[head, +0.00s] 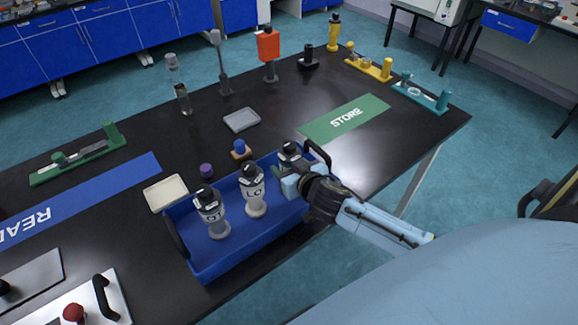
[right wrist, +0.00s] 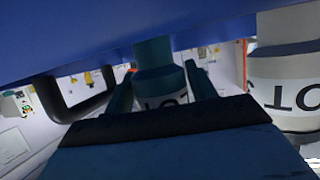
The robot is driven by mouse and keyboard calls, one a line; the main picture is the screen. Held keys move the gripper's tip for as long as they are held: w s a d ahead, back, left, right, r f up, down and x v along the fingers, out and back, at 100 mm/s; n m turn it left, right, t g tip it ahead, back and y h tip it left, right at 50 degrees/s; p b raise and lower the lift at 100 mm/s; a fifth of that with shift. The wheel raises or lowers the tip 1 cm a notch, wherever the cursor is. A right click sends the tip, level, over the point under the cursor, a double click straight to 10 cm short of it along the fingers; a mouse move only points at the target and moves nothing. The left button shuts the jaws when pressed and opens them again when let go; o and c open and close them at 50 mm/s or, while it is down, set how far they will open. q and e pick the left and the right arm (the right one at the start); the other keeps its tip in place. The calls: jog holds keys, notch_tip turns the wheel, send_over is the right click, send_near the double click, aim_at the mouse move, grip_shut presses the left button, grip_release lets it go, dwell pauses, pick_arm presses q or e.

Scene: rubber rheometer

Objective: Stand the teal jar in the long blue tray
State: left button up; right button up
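The long blue tray (head: 205,262) lies along the table's near edge. The teal jar (head: 289,149), black-capped and with a white label, is upright at the tray's right end. My right gripper (head: 284,182) reaches in from the right at its body. In the right wrist view, which looks upside down, the fingers (right wrist: 158,88) sit against both sides of the jar (right wrist: 158,52), apparently shut on it. I cannot tell whether its base touches the tray floor. My left gripper is not in view.
The tray's right handle (head: 318,153) is close to my gripper. A purple cap (head: 207,170) and a blue-knobbed block (head: 240,150) sit behind. The green STORE mat (head: 345,120) is bare.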

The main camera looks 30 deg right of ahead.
jog(key=shift+o, duration=1.4)
jog(key=shift+r, duration=0.15)
jog(key=shift+s+a+r, duration=0.1)
jog(key=shift+s+r, duration=0.05)
jog(key=shift+s, duration=0.05)
jog(key=d+p+v, duration=0.1)
jog(key=v, duration=1)
jog(key=shift+s+a, duration=0.3)
jog(key=shift+a, duration=0.1)
